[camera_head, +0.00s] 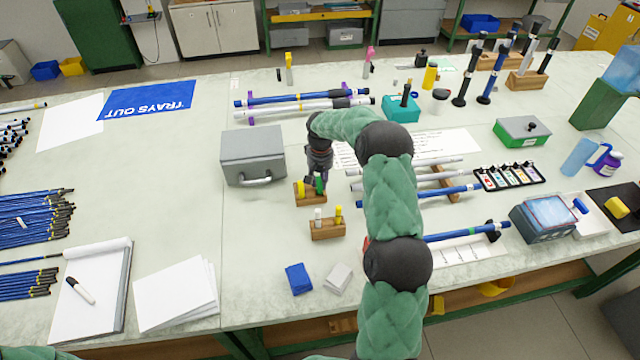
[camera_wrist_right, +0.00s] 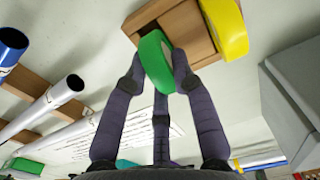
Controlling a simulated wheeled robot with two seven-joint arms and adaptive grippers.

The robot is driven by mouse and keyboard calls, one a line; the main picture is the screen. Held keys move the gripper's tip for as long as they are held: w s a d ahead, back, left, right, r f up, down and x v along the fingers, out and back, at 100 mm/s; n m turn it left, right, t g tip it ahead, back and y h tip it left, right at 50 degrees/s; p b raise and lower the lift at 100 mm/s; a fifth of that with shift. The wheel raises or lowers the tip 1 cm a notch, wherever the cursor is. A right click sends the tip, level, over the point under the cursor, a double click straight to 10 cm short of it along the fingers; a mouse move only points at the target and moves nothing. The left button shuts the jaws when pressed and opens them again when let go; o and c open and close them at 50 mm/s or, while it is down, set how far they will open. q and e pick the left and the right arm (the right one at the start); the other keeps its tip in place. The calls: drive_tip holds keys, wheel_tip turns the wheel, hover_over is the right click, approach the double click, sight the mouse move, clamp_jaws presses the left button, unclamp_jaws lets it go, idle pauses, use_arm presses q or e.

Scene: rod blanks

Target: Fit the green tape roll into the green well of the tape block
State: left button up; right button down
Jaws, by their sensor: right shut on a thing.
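The green tape roll (camera_head: 320,185) is in my right gripper (camera_head: 316,179), its fingers closed around it. In the right wrist view the roll (camera_wrist_right: 154,62) stands on edge between the fingertips, at the edge of the wooden tape block (camera_wrist_right: 190,36). In the head view the block (camera_head: 309,200) is directly below the gripper. A yellow tape roll (camera_wrist_right: 229,28) sits at the block's other end. The fingers and green roll partly cover the green well, and I cannot tell whether the roll is inside it or just above. My left gripper is not in view.
A grey metal box (camera_head: 252,155) stands just left of the block. A second wooden block (camera_head: 327,232) with white and yellow pieces is in front. Blue and white rods (camera_head: 420,196) lie to the right.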

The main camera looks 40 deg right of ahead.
drive_tip(key=shift+f, duration=0.3)
drive_tip(key=shift+f, duration=0.15)
drive_tip(key=c, duration=1)
unclamp_jaws()
wheel_tip(320, 180, up, 12)
drive_tip(key=p, duration=0.3)
drive_tip(key=shift+r, duration=0.25)
